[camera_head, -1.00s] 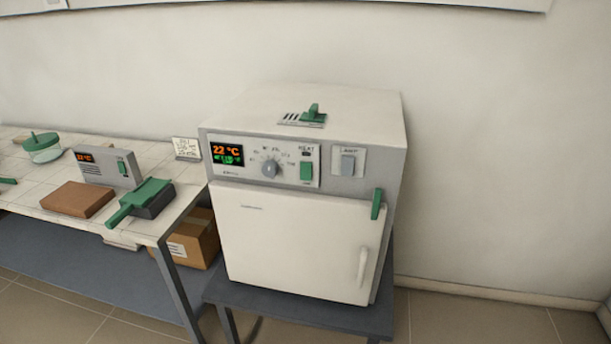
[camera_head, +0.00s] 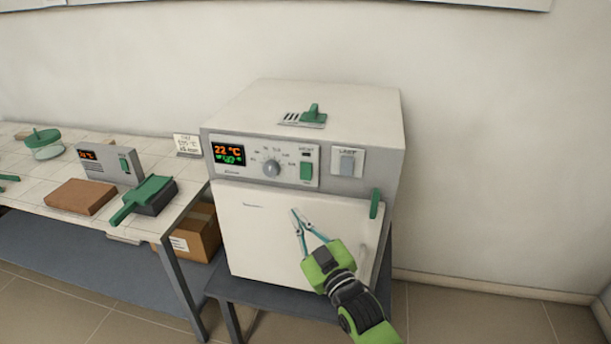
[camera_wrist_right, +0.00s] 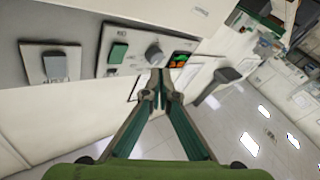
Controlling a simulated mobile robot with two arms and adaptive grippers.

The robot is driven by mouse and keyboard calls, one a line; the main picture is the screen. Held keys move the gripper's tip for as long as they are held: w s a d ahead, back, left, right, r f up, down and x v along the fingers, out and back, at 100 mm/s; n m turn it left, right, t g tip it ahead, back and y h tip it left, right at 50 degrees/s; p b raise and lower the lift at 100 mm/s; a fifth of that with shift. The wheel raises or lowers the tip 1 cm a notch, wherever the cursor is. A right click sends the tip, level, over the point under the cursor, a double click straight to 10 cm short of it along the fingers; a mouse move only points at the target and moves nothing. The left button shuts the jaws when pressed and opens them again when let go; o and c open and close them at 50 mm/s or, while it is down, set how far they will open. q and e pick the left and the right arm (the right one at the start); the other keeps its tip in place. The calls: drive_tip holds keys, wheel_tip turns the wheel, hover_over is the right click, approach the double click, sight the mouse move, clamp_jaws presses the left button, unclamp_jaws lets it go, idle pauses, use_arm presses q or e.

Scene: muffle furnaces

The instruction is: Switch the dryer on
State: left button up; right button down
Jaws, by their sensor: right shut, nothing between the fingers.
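The dryer (camera_head: 250,235) is a white box oven on a dark stand, its door shut. Its panel has a lit display (camera_head: 229,154) reading 22 °C, a grey knob (camera_head: 271,168), a green HEAT switch (camera_head: 306,171) and a grey LAMP switch (camera_head: 346,164). My right gripper (camera_head: 296,214) is shut and empty, in front of the door below the panel. In the right wrist view its fingertips (camera_wrist_right: 160,75) meet just below the knob (camera_wrist_right: 154,55); the green switch (camera_wrist_right: 117,53) and the grey switch (camera_wrist_right: 55,66) lie to the left. My left gripper is not in view.
A green lever (camera_head: 375,203) sits at the door's upper right, and a green vent slider (camera_head: 312,113) on top. On the left, a bench (camera_head: 190,190) holds a small device (camera_head: 110,162) also with a green switch, a brown block (camera_head: 80,197) and a green-handled brush (camera_head: 145,197).

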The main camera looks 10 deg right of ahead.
sight(306, 171)
drive_tip(key=shift+t+y, duration=0.3)
drive_tip(key=r, duration=0.4)
drive_tip(key=shift+s+a+r, duration=0.15)
drive_tip(key=shift+a+r, duration=0.1)
drive_tip(key=shift+r, duration=0.05)
drive_tip(key=shift+f, duration=0.1)
drive_tip(key=w+d+f+b, duration=0.1)
drive_tip(key=w+d+b, duration=0.2)
drive_tip(key=w+b, duration=0.2)
drive_tip(key=shift+w+d, duration=0.15)
drive_tip(key=shift+w, duration=1.45)
drive_tip(key=shift+w+d, duration=0.15)
drive_tip(key=shift+w, duration=0.2)
